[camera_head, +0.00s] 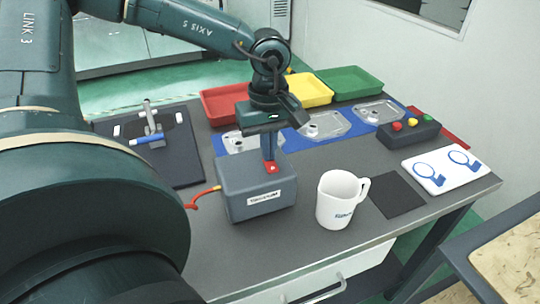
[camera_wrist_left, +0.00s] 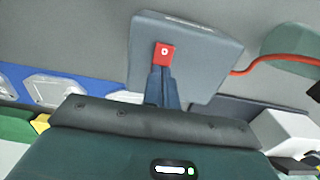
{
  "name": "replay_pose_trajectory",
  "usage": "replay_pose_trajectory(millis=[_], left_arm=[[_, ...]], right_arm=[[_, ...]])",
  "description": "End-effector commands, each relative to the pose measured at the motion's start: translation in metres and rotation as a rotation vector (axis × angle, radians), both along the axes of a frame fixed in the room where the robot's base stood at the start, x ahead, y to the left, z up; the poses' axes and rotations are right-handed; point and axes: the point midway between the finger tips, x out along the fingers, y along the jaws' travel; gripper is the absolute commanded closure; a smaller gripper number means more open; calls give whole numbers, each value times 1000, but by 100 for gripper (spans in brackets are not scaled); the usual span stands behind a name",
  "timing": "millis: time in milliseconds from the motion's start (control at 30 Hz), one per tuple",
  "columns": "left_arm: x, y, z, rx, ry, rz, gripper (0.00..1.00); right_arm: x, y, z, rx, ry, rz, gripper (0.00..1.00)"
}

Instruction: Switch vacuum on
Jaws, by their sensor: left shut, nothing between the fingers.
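The vacuum unit is a grey box (camera_head: 245,207) with a label on its front and a red hose at its left side. A red rocker switch (camera_head: 272,168) sits on its top. My left gripper (camera_head: 268,158) points down at the switch, shut and empty, with its tips right at the switch. In the left wrist view the box (camera_wrist_left: 205,65) and the red switch (camera_wrist_left: 164,50), marked with a white symbol, lie just beyond the shut fingertips (camera_wrist_left: 162,72). The fingers cover part of the switch, and I cannot tell whether they press it. My right gripper is not in view.
A white mug (camera_head: 338,205) stands right of the box, beside a dark mat (camera_head: 398,195) and a white board with blue rings (camera_head: 445,169). Castings (camera_head: 325,125) lie on a blue strip behind. Red, yellow and green trays (camera_head: 350,82) and a button box (camera_head: 408,132) are farther back.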

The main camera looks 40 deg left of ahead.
Motion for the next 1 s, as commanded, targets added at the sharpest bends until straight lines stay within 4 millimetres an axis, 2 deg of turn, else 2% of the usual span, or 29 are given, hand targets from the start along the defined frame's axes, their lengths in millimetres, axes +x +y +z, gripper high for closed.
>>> replay_pose_trajectory(millis=[367,533,1000], left_arm=[[0,0,-6,-1,0,0,100],[-1,0,-3,-1,2,0,100],[0,0,34,0,-1,0,100]], right_arm=[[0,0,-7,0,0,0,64],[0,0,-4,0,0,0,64],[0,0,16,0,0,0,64]])
